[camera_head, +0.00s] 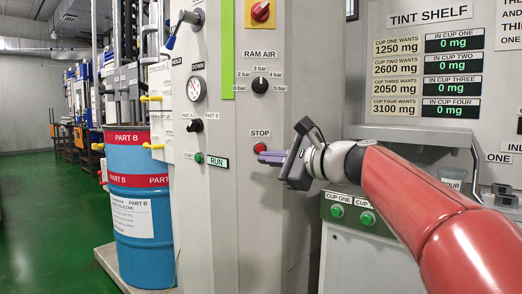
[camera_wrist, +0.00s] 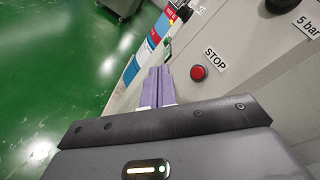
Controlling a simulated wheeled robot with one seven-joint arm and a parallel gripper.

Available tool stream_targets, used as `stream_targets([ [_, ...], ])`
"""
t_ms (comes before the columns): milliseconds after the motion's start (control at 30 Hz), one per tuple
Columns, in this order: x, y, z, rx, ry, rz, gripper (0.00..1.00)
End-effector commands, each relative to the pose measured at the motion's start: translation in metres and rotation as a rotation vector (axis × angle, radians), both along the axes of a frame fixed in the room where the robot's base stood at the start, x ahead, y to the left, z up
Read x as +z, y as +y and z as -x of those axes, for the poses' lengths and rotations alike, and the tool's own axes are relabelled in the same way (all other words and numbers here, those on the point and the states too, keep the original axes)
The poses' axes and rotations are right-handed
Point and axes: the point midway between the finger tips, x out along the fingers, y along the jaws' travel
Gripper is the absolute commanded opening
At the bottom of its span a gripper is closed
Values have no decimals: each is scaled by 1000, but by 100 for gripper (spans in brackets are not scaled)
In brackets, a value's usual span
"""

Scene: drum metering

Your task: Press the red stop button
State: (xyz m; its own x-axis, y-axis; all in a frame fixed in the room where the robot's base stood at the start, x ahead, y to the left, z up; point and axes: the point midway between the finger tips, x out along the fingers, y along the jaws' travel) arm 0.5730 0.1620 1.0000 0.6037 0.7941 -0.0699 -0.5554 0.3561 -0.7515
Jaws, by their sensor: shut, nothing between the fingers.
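The red stop button (camera_head: 260,148) sits on the grey cabinet face, just below a white STOP label (camera_head: 260,133). In the wrist view the round red button (camera_wrist: 198,73) in its dark ring shows to the right of my fingers. My gripper (camera_head: 262,158) is shut and empty, its purple fingers pointing left at the cabinet. In the head view the fingertips are close to the button, just below it, and may overlap its lower edge. The wrist view shows both fingers (camera_wrist: 160,72) together, with the button beside their tips. I cannot tell whether they touch the panel.
A green button (camera_head: 198,158) by a RUN label is left of stop. A black ram air knob (camera_head: 260,85) is above. A blue and red drum (camera_head: 140,215) stands left. Two green cup buttons (camera_head: 352,214) sit on a box under my arm. The green floor is open at far left.

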Motion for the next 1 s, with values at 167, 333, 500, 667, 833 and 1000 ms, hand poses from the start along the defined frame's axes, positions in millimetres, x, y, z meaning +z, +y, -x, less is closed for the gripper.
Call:
stream_targets([
  [167,2,1,-9,1,1,0,0],
  [333,2,4,-31,0,3,0,0],
  [500,3,7,-55,0,2,1,0],
  [667,3,9,-74,0,2,1,0],
  [833,1,11,-84,0,0,2,0],
  [1000,0,11,-87,-1,-1,2,0],
])
